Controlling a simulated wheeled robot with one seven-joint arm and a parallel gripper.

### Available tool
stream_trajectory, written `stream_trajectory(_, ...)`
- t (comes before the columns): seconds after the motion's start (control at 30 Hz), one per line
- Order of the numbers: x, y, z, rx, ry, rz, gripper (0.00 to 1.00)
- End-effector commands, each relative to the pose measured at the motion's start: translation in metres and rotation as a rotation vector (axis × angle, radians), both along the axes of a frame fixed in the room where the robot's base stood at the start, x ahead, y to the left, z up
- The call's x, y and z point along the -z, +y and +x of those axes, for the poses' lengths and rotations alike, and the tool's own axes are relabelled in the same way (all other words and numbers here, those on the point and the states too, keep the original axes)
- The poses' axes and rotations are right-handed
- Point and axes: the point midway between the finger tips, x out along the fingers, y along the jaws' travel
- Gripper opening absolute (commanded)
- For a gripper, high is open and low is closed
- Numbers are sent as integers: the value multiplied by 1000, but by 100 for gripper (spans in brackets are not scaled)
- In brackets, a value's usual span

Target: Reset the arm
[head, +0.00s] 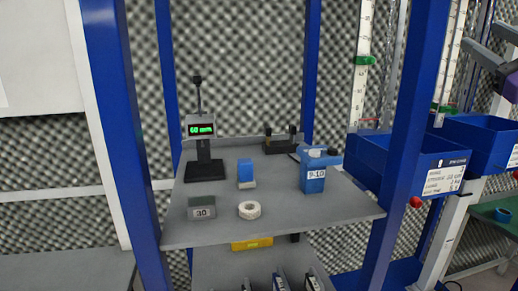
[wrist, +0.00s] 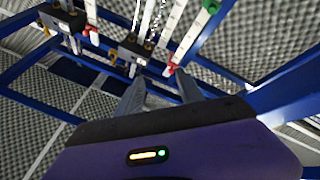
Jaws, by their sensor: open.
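My gripper (wrist: 160,80) shows in the wrist view. Its two grey fingers stand apart with nothing between them, so it is open and empty. Its purple body fills the bottom of that view, with a small lit indicator on it. The wrist camera looks toward blue frame bars, patterned foam walls and dark fittings with red and white parts beyond the fingers. In the head view, grey arm parts and a purple piece show at the upper right edge, apart from the shelf; the fingertips cannot be made out there.
A grey shelf (head: 220,222) holds a display stand (head: 204,170), a blue-and-white block (head: 246,172), a grey block marked 30 (head: 202,208), a white ring (head: 250,210) and a blue holder marked 9-10 (head: 313,178). Blue posts (head: 410,120) flank it. Blue bins (head: 440,165) hang at right.

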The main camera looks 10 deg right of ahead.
Motion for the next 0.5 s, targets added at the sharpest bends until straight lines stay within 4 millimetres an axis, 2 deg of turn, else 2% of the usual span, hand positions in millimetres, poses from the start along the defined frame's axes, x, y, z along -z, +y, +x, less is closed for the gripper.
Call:
stream_trajectory(0.27, 74, 9, -16, -44, -161, 247, 44)
stream_trajectory(0.5, 158, 31, -36, -53, -234, 441, 44)
